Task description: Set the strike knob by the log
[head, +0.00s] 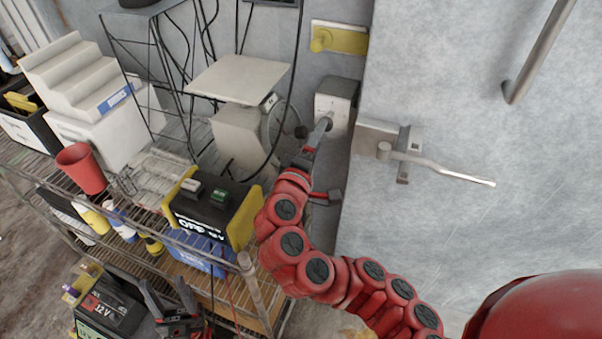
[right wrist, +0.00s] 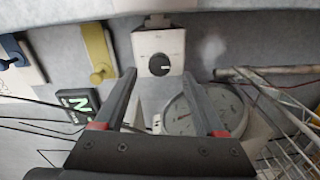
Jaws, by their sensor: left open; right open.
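A pale box with a round dark knob (right wrist: 159,65) is straight ahead in the right wrist view; a white mark shows on the knob. The same box (head: 343,92) is on the wall left of the big door in the head view, its knob largely hidden there by my gripper. My right gripper (right wrist: 159,75) is open and empty, its fingers either side of the knob's line; contact cannot be told. My left gripper (head: 167,288) is open and empty low at the left, by the shelf's front. I cannot make out a log to read.
A grey door (head: 480,110) with a lever latch (head: 435,168) fills the right. A wire shelf holds a scale (head: 238,78), a yellow-black battery unit (head: 215,208) and a red cup (head: 80,167). A yellow lever (right wrist: 98,52) is left of the box. Cables hang nearby.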

